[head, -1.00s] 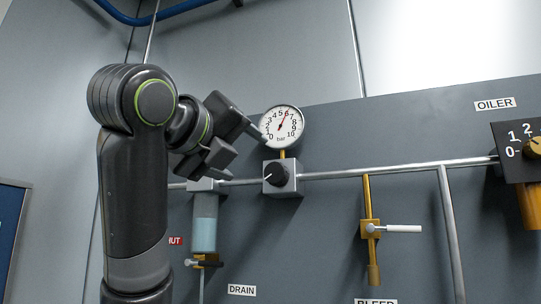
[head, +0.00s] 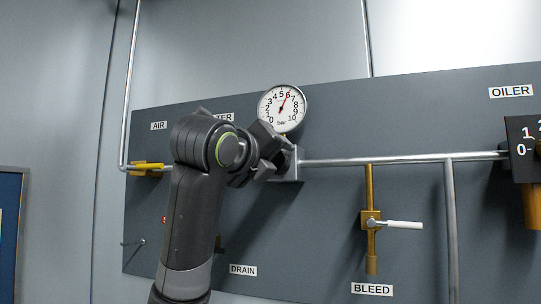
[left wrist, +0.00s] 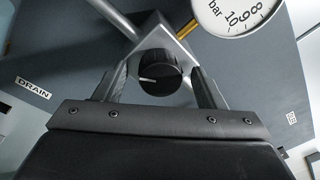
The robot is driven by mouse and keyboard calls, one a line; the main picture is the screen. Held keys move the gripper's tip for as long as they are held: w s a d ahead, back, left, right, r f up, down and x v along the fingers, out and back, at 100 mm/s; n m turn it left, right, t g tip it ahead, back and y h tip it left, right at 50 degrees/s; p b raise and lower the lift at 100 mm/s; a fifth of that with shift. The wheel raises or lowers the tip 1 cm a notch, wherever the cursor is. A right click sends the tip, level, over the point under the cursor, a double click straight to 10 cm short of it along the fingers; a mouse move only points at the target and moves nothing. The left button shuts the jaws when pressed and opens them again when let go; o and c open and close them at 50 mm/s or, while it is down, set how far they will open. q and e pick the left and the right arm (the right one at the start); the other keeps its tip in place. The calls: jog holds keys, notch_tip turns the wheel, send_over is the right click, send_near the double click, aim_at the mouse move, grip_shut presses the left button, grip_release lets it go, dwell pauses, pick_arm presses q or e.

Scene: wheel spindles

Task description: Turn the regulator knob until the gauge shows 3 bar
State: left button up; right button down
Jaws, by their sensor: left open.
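The round white gauge (head: 282,108) has a red needle pointing at about 6 bar. Only its lower rim and high numbers show in the left wrist view (left wrist: 236,14). In the left wrist view the black knob (left wrist: 158,75) with a white pointer mark sits between the two open fingers of my left gripper (left wrist: 160,72). A gap seems to show on each side of the knob; contact is not clear. My right gripper is not in view.
A steel pipe (head: 400,160) runs right from the regulator. The yellow bleed valve (head: 371,220) with a white lever hangs below it. The black oiler dial (head: 525,150) is at the far right.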

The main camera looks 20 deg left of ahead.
pick_arm(q)
jog(key=c, duration=1)
jog(key=shift+f, duration=0.1)
jog(key=shift+w+d+f+n+t+y+b, duration=0.15)
jog(key=shift+n+y+b, duration=0.2)
jog(key=shift+n+b, duration=2.8)
jog(key=shift+s+d+f+n+t+y+b, duration=0.3)
jog(key=shift+n+b, duration=0.9)
jog(key=shift+n, duration=3.7)
jog(key=shift+w+a+r+n+t+y+b, duration=0.2)
jog(key=shift+n+y+b, duration=0.25)
jog(key=shift+n+b, duration=2.7)
jog(key=shift+f+n+p, duration=0.15)
jog(key=shift+n+p, duration=0.75)
jog(key=shift+n, duration=0.2)
jog(key=o, duration=1)
